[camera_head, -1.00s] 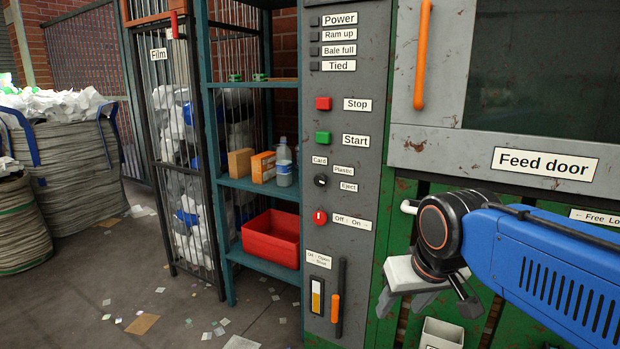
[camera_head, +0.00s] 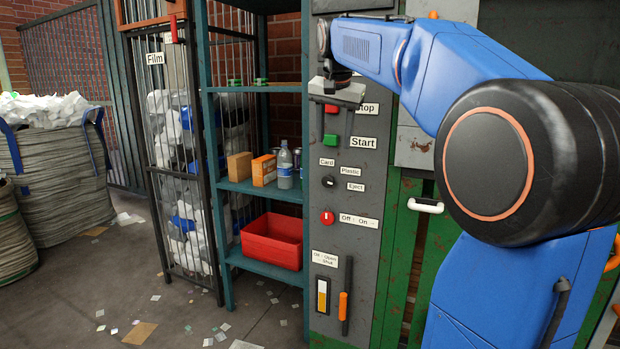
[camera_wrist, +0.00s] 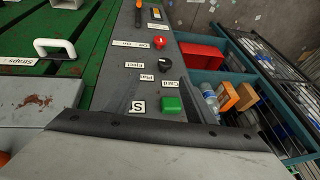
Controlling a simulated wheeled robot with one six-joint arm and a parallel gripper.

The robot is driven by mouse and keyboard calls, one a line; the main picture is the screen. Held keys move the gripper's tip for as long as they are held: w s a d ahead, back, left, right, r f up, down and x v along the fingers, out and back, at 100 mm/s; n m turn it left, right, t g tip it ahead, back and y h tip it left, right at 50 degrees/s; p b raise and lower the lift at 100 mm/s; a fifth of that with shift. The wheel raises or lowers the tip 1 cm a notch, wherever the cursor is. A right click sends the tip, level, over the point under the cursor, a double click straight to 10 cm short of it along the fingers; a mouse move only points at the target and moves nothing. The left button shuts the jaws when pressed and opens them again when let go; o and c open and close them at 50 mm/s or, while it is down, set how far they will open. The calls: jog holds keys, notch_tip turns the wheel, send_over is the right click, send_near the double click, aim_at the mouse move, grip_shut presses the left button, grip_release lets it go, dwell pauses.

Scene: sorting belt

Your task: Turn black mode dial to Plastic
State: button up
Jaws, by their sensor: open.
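The black mode dial (camera_head: 329,182) is on the grey control panel, below the green Start button. Labels Card (camera_head: 327,162), Plastic (camera_head: 350,171) and Eject (camera_head: 356,187) sit above and to its right. Its white mark is too small to tell which label it points to. The dial also shows in the wrist view (camera_wrist: 165,66), where the labels are upside down. My gripper (camera_head: 334,124) is open and empty in front of the upper panel, around the height of the Stop and Start buttons. It is above the dial and apart from it.
The green Start button (camera_head: 331,141) is just above the dial and the red Off/On switch (camera_head: 326,217) just below. A black lever with an orange grip (camera_head: 343,305) is lower down. A shelf with a red bin (camera_head: 272,241) and bottles stands left. A white handle (camera_head: 426,206) is to the right.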

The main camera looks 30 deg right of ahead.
jog(key=w+r, duration=0.1)
jog(key=w, duration=0.1)
send_near(328, 176)
jog(key=x, duration=0.9)
jog(key=shift+f, duration=0.35)
jog(key=c, duration=1)
